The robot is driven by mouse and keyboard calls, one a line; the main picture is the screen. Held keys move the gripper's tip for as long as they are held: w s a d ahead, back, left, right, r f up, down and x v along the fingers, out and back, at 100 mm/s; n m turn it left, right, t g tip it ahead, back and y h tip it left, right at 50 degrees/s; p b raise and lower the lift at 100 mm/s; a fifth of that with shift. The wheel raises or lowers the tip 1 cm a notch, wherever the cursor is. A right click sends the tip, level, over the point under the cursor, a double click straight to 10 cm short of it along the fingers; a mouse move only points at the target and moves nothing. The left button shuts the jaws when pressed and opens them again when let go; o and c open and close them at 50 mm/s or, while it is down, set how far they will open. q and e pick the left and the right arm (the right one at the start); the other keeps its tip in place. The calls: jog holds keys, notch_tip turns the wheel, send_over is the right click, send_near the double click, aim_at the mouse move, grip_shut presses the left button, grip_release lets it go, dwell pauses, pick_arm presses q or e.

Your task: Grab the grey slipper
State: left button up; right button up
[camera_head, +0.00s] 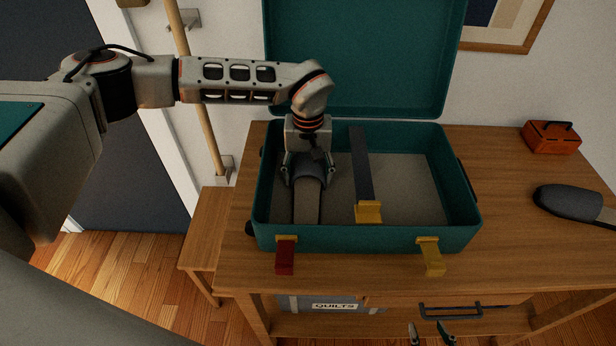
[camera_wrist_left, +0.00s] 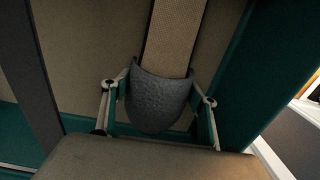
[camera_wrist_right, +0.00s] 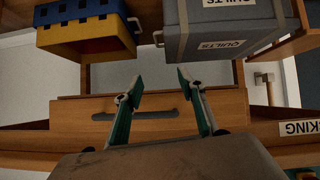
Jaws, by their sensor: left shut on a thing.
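A grey slipper (camera_head: 308,194) with a dark grey toe and a lighter, tan-looking sole lies inside the left part of the open teal suitcase (camera_head: 370,239). My left gripper (camera_head: 307,172) reaches down into the suitcase and is shut around the slipper's toe. In the left wrist view the slipper's toe (camera_wrist_left: 158,102) sits between the two fingers. A second dark grey slipper (camera_head: 570,203) lies on the desk at the right, partly cut by the picture edge. My right gripper (camera_wrist_right: 160,76) is open and empty, in front of the desk's drawer; it also shows at the bottom of the head view.
A dark divider strap (camera_head: 362,165) with a yellow end stands right of the held slipper. A red latch (camera_head: 286,256) and a yellow latch (camera_head: 431,256) hang at the suitcase front. An orange box (camera_head: 551,137) sits on the desk (camera_head: 540,255). Quilts box (camera_wrist_right: 225,30) is below.

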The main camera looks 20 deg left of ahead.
aim_at(308, 169)
pick_arm(q)
notch_tip(308, 169, up, 20)
jog(key=shift+d+f, duration=0.15)
dwell(0.4)
